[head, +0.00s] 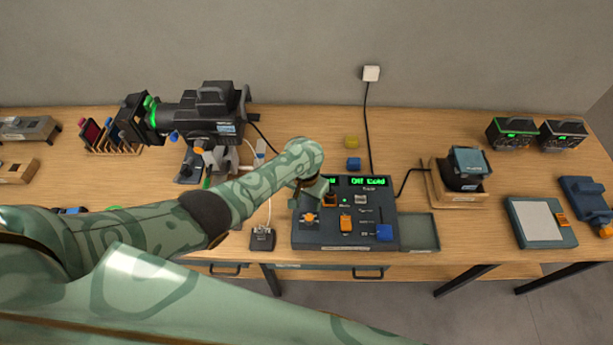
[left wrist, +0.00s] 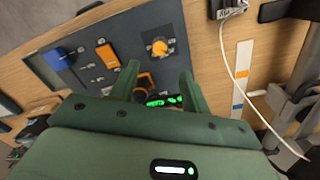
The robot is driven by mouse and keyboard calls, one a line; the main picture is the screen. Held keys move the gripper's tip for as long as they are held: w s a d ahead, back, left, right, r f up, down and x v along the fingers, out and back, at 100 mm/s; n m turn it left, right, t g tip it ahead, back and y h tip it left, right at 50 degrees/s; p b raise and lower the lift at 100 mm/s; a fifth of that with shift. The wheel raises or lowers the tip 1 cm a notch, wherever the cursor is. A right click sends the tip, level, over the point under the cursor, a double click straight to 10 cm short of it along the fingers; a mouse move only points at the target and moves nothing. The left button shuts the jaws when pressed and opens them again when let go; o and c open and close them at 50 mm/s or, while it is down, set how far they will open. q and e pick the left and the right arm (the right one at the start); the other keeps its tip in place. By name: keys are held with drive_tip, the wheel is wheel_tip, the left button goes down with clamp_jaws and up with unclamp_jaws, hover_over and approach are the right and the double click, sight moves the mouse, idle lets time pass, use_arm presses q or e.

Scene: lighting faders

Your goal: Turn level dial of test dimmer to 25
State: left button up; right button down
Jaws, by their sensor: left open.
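A dark console (head: 367,240) with a green display (head: 368,182) reading "Off Cold" stands at the table's front; it looks like the test dimmer. One orange dial (head: 309,217) is at its front left and shows in the left wrist view (left wrist: 160,47). A second round orange-and-black control (left wrist: 147,82) lies between the fingers in the left wrist view, near the display. I cannot read which is the level dial. My left gripper (head: 313,192) is open above the console's back left, (left wrist: 158,82) in the left wrist view; contact is unclear. My right gripper is out of view.
An orange switch (head: 345,224) and a blue slider knob (head: 384,232) sit on the console. A shallow tray (head: 420,232) adjoins it right. A small black box (head: 262,239) is left. A large black lamp (head: 205,115) stands behind left.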

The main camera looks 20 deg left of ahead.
use_arm(q)
wheel_tip(320, 180, up, 6)
drive_tip(key=shift+a+r+p, duration=0.2)
drive_tip(key=shift+p, duration=0.25)
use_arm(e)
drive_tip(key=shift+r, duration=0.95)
